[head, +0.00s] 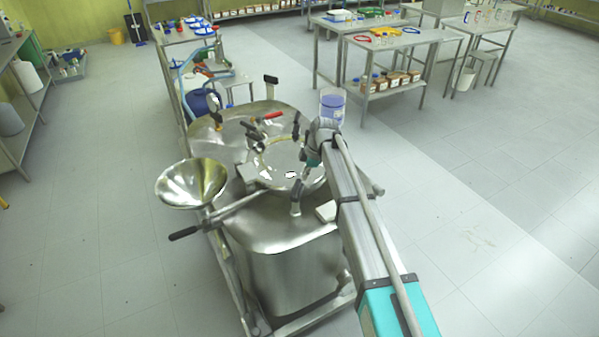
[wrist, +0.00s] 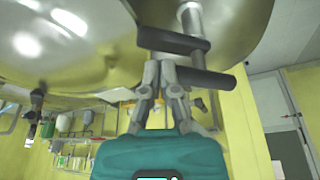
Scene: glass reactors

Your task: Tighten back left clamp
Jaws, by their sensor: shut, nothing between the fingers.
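The steel reactor (head: 285,255) stands in the middle of the head view, with a round lid (head: 285,152) on top. A dark clamp (head: 252,134) sits at the lid's back left edge. Another dark clamp handle (head: 296,125) stands upright at the back right, and one (head: 296,207) at the front. My gripper (head: 305,157) is over the lid's right side, partly hidden by my wrist. In the wrist view my gripper (wrist: 162,68) is shut and empty. Its fingertips are close to two dark handles (wrist: 172,40) and (wrist: 207,80) on a metal post; I cannot tell whether they touch.
A steel funnel (head: 191,184) stands left of the lid, with a long black-ended lever (head: 185,233) below it. A red lever (head: 268,117) lies behind the lid. Tables with labware (head: 385,35) stand at the back right. Floor at right is clear.

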